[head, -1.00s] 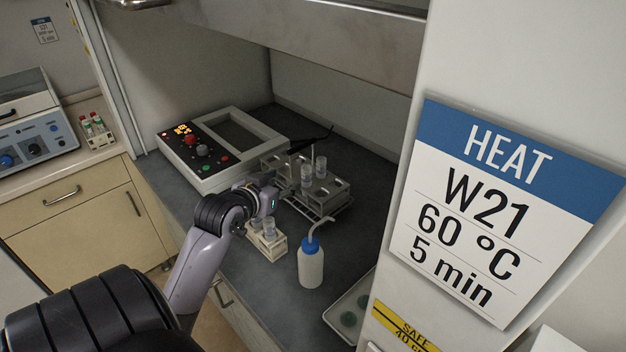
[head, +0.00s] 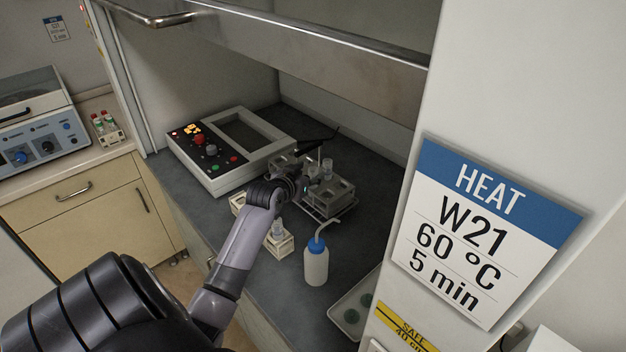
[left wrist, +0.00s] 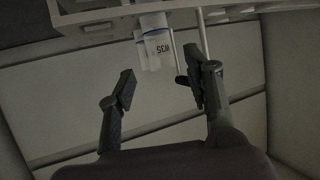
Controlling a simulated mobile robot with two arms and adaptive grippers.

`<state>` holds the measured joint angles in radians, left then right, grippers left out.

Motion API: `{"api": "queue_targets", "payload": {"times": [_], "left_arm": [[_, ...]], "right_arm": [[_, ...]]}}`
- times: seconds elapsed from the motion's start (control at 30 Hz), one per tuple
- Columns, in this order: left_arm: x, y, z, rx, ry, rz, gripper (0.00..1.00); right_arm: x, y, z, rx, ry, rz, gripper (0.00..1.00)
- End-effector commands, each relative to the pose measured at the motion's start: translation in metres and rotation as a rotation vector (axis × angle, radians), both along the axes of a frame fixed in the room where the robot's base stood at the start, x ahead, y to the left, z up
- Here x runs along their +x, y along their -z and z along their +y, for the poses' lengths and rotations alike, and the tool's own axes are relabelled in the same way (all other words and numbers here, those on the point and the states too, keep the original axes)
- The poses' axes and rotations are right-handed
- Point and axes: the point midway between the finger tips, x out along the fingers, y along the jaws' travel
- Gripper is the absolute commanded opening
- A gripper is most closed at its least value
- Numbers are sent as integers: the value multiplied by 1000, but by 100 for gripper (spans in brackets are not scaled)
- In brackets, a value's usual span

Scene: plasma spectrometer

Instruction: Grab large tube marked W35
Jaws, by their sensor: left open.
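The large tube marked W35 (left wrist: 158,50) shows upside down at the top of the left wrist view, a clear tube with a white label and a blue band. It is in a rack (left wrist: 85,14). My left gripper (left wrist: 160,84) is open and empty; the tube is beyond the fingertips, roughly between them in the picture. In the head view my left gripper (head: 307,184) is at the metal rack (head: 338,197), partly hiding it. A tube (head: 327,168) stands in that rack; its label is too small to read. My right gripper is not in view.
A small pale rack (head: 280,244) with a tube and a blue-capped wash bottle (head: 316,262) stand in front of the metal rack. A heating unit (head: 228,150) is behind left. A tray (head: 350,312) lies at front right. The raised hood sash (head: 320,45) hangs above.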

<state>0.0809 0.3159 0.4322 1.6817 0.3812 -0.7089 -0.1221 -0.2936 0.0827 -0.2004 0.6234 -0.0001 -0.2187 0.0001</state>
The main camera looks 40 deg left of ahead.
Motion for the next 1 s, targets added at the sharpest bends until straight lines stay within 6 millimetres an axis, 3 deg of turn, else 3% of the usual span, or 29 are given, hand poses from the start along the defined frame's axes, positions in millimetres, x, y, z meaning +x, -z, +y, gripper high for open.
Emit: {"api": "queue_targets", "payload": {"times": [0.3, 0.67, 1.0], "left_arm": [[31, 10, 13, -1, 0, 0, 46], [36, 13, 15, 0, 0, 0, 46], [36, 13, 15, 0, 0, 0, 24]], "right_arm": [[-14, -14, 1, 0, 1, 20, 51], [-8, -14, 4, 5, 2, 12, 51], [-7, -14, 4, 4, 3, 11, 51]]}}
